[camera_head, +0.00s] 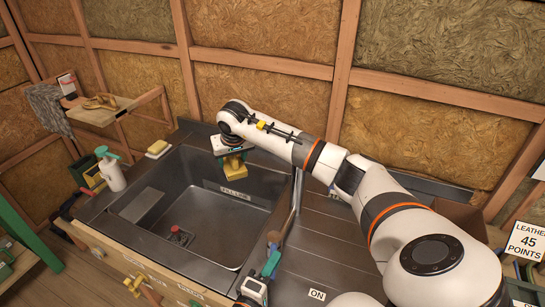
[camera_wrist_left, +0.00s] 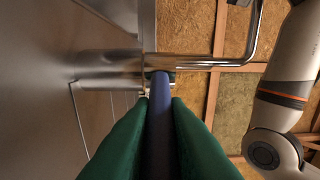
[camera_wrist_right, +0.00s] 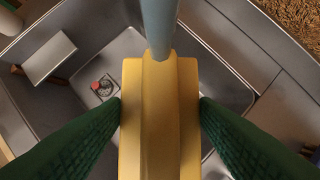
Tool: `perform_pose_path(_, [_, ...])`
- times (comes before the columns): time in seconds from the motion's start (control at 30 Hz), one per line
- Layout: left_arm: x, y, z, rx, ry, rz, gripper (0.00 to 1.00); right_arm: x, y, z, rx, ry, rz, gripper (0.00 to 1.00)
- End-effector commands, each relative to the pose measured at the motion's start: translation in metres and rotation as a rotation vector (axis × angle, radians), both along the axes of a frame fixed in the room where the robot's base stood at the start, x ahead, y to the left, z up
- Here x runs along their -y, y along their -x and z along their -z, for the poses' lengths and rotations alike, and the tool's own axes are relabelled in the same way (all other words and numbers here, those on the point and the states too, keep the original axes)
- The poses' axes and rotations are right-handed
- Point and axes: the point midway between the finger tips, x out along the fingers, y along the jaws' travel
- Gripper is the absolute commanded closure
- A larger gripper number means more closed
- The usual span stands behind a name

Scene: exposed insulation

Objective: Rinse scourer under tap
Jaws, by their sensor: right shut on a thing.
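My right gripper (camera_head: 232,150) hangs over the sink basin (camera_head: 187,240). It is shut on the yellow scourer (camera_head: 232,165), which fills the space between its green fingers in the right wrist view (camera_wrist_right: 160,125). A pale blue-grey column (camera_wrist_right: 160,25) meets the scourer's far end; I cannot tell if it is water or pipe. The chrome tap pipe (camera_head: 297,190) stands at the basin's right edge. My left gripper (camera_head: 271,262) is right of the basin. Its fingers lie close on both sides of a blue rod (camera_wrist_left: 159,120); whether they grip it is unclear.
A red-topped item (camera_head: 180,236) lies in the basin. A spray bottle (camera_head: 112,172) and a yellow sponge-like block (camera_head: 158,148) stand on the left and back rims. An "ON" label (camera_head: 317,294) is on the right counter. My right arm crosses above that counter.

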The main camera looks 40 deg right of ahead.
Motion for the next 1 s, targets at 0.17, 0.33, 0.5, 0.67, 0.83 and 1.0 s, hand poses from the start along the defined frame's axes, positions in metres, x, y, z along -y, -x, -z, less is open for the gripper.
perform_pose_path(0.17, [-0.0003, 0.0001, 0.0004, 0.000, -0.001, 0.000, 1.00, -0.0001, -0.0001, -0.0001, 0.000, 0.000, 0.000, 0.67])
perform_pose_path(0.33, [-0.0004, -0.0011, -0.0004, 0.003, 0.000, 0.014, 1.00, -0.0001, -0.0001, -0.0001, 0.000, 0.000, 0.000, 0.67])
perform_pose_path(0.5, [-0.0020, -0.0036, -0.0017, 0.008, 0.002, 0.077, 1.00, -0.0001, -0.0001, -0.0001, 0.000, 0.000, 0.000, 0.67])
perform_pose_path(0.67, [-0.0045, -0.0055, -0.0008, 0.004, 0.001, 0.111, 1.00, 0.0000, -0.0001, 0.0000, 0.000, 0.000, 0.000, 0.67])
perform_pose_path(0.83, [-0.0049, -0.0056, -0.0003, 0.000, 0.001, 0.113, 1.00, 0.0000, -0.0001, -0.0001, 0.000, 0.000, 0.000, 0.67])
perform_pose_path(1.0, [-0.0050, -0.0056, -0.0001, 0.000, 0.001, 0.113, 0.79, 0.0000, -0.0001, -0.0001, 0.000, 0.000, 0.000, 0.67])
